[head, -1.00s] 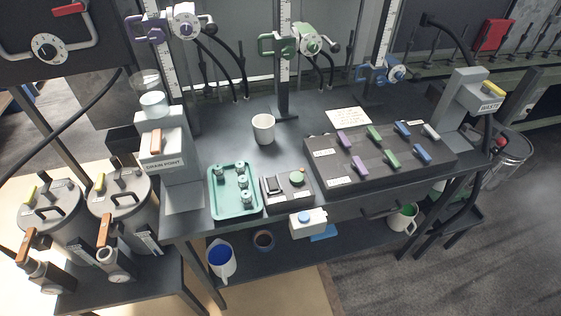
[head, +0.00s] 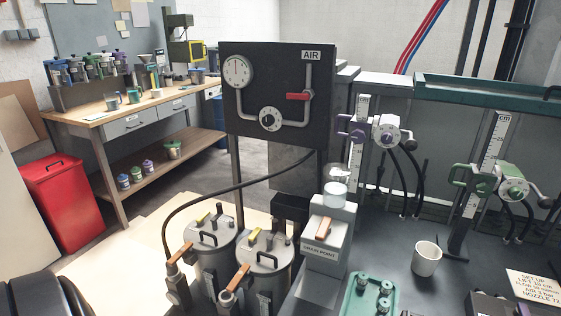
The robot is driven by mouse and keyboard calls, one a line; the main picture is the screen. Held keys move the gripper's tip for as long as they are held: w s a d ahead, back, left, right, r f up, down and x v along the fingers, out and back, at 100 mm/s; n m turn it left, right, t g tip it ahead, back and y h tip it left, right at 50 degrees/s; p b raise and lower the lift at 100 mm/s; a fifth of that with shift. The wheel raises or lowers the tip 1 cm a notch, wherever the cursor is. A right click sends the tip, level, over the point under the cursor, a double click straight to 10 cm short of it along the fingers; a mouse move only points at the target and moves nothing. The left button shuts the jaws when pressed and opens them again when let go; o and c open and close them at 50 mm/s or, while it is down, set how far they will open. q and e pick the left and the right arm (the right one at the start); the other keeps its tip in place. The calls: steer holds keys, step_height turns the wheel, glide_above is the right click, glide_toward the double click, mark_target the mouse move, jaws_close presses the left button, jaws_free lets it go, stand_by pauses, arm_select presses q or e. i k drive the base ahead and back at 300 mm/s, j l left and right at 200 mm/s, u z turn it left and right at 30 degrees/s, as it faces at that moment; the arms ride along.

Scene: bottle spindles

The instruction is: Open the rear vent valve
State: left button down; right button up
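Two grey pressure pots stand side by side at the bottom centre, the left pot (head: 213,257) and the right pot (head: 267,268). Each lid carries a small yellow lever, one on the left pot (head: 202,218) and one on the right pot (head: 254,235). Each pot also has an orange-handled valve in front, the left orange handle (head: 179,253) and the right orange handle (head: 238,278). No label shows which valve is the rear vent. Neither of my grippers is in view.
A black air panel (head: 277,95) with a gauge, dial and red lever stands behind the pots. A black hose (head: 180,204) runs from it towards them. The drain point stand (head: 328,240) is close on the right. A red bin (head: 62,200) stands left.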

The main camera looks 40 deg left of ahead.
mark_target(200, 220)
steer(key=u, duration=1.95)
steer(key=z, duration=0.65)
steer(key=i+j+z, duration=0.15)
steer(key=j+z, duration=0.15)
steer(key=z, duration=0.15)
steer(key=i+j+z, duration=0.1)
steer(key=j+z, duration=0.5)
steer(key=z, duration=0.25)
steer(key=j+z, duration=0.4)
steer(key=j, duration=0.5)
steer(key=k+j+z, duration=0.15)
steer(key=j, duration=0.35)
steer(key=k+j, duration=0.1)
steer(key=j, duration=0.4)
steer(key=k+j+z, duration=0.15)
steer(key=j, duration=0.35)
steer(key=i, duration=0.05)
